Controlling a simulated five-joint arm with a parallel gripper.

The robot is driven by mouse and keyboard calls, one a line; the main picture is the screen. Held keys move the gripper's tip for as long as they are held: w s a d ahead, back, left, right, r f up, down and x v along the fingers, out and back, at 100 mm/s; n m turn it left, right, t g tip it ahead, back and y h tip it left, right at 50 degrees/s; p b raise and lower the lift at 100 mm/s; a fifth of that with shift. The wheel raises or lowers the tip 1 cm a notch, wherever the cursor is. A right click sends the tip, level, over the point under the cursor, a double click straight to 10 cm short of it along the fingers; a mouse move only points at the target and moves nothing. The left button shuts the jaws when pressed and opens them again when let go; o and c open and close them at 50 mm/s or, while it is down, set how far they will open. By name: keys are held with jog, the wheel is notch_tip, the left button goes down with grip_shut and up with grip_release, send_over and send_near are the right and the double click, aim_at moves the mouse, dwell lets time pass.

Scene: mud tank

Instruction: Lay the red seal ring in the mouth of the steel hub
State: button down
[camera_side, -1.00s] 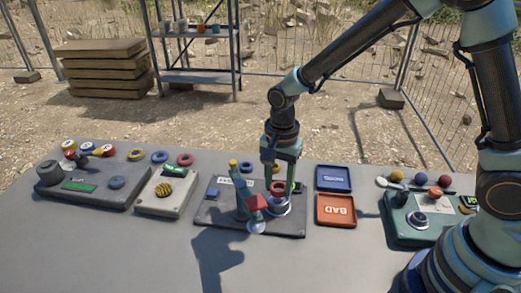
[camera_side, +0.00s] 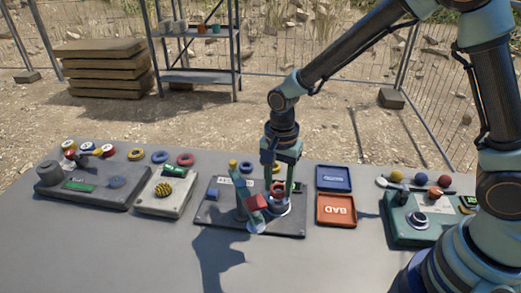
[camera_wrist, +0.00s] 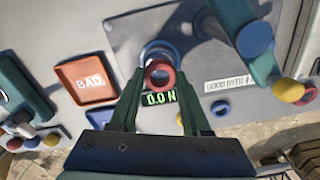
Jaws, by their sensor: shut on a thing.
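The red seal ring (camera_side: 279,187) is between the fingers of my gripper (camera_side: 280,193), which is shut on it. The steel hub (camera_side: 281,210) is a round metal piece on the dark baseplate, just below the ring. In the wrist view the hub's rim (camera_wrist: 158,43) shows partly behind the ring, offset toward the picture's top. I cannot tell whether the ring touches the hub.
A blue tray (camera_side: 334,187) and an orange BAD tray (camera_side: 337,220) lie to the right. A green display (camera_wrist: 160,98) reads 0.0 N. The front of the table is clear.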

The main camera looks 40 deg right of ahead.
jog(key=shift+f, duration=0.85)
grip_release()
dwell(0.3)
jog(key=shift+r, duration=3.75)
